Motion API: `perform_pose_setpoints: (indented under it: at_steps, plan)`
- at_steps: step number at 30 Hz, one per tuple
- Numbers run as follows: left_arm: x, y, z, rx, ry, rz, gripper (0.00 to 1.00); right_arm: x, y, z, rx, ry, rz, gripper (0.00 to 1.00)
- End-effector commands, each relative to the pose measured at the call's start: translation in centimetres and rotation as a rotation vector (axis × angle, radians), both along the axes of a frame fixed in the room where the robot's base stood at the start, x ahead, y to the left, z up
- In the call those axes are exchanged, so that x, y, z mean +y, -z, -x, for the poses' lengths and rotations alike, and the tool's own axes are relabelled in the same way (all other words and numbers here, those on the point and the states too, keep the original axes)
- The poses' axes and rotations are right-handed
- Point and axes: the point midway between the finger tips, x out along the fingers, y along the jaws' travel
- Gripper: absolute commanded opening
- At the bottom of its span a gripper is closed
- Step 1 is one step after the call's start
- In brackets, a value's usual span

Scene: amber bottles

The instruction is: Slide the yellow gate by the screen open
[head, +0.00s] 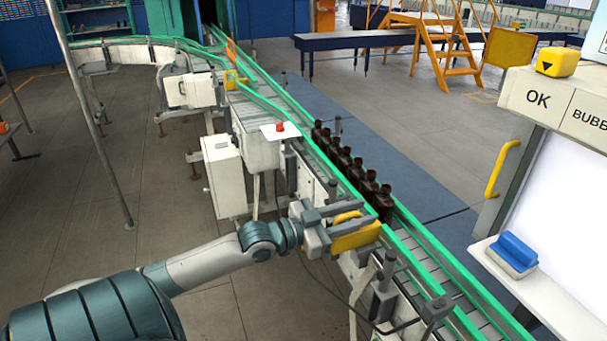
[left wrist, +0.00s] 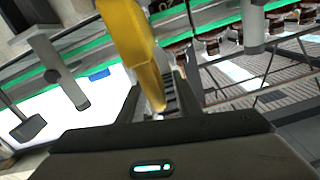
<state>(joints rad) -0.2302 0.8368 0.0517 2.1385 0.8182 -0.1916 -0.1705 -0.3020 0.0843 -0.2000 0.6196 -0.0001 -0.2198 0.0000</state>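The yellow gate (head: 357,234) is a yellow plate at the near side of the conveyor, beside the front of the bottle row. My left gripper (head: 350,213) is at this gate, its two grey fingers reaching toward the belt. In the left wrist view the yellow gate (left wrist: 132,42) runs down between my left fingertips (left wrist: 158,88). A gap shows beside it, so the fingers look open around it, not clamped. Part of the gate is hidden behind the fingers. My right gripper is not in view.
Several dark amber bottles (head: 356,172) stand in a row on the green-railed conveyor (head: 440,262). A screen (head: 566,195) with a yellow handle (head: 501,168) and a blue block (head: 514,251) stands at right.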

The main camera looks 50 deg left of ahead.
Motion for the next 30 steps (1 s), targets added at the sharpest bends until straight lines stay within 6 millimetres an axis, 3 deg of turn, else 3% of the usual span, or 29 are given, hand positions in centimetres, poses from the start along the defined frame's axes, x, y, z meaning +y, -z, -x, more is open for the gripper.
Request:
perform_pose_setpoints:
  at_steps: [30]
  plan:
    - [3.7,0.3,9.1,0.002,-0.001,-0.002,0.31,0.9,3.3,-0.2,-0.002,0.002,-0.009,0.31]
